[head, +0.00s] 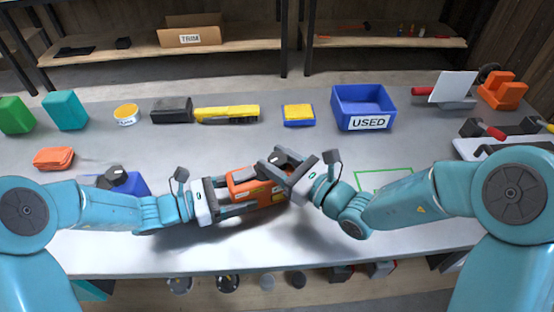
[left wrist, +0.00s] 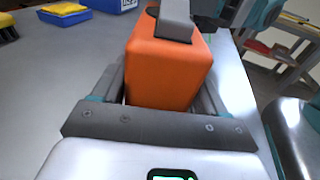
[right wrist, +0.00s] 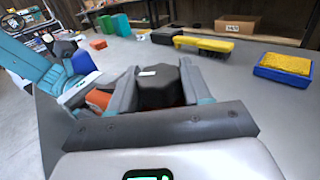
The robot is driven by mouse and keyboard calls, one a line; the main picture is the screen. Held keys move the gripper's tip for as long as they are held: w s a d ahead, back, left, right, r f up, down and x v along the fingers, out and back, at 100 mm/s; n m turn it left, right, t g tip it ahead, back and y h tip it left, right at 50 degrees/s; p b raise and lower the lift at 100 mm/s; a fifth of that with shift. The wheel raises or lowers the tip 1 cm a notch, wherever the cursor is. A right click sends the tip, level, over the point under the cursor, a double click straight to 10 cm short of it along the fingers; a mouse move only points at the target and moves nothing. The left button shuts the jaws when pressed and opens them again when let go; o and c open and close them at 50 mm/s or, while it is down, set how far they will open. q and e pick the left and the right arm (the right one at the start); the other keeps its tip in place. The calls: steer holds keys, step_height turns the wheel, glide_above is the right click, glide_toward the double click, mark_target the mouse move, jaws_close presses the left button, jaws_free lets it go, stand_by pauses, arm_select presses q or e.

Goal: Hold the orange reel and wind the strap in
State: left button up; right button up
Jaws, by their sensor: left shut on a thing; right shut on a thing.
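The orange reel (head: 242,182) is held above the grey table near its front edge. My left gripper (head: 240,192) is shut on the reel's body. In the left wrist view the orange reel (left wrist: 168,68) sits between the two fingers. My right gripper (head: 282,166) is shut on a dark knob at the reel's right end. In the right wrist view this black knob (right wrist: 160,88), with a small white mark, fills the space between the fingers, and orange shows to its left. I cannot make out the strap in any view.
A blue USED bin (head: 362,106), a yellow-and-blue sponge (head: 298,114), a yellow brush (head: 228,113) and a black block (head: 172,109) stand behind. A blue object (head: 130,184) lies left, partly behind my arm. A green outline (head: 384,180) marks bare table at right.

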steer(key=shift+m+t+h, duration=1.4)
steer(key=shift+m+h, duration=0.1)
steer(key=shift+h, duration=0.7)
steer(key=o, duration=1)
steer(key=shift+c, duration=0.2)
steer(key=shift+d, duration=0.1)
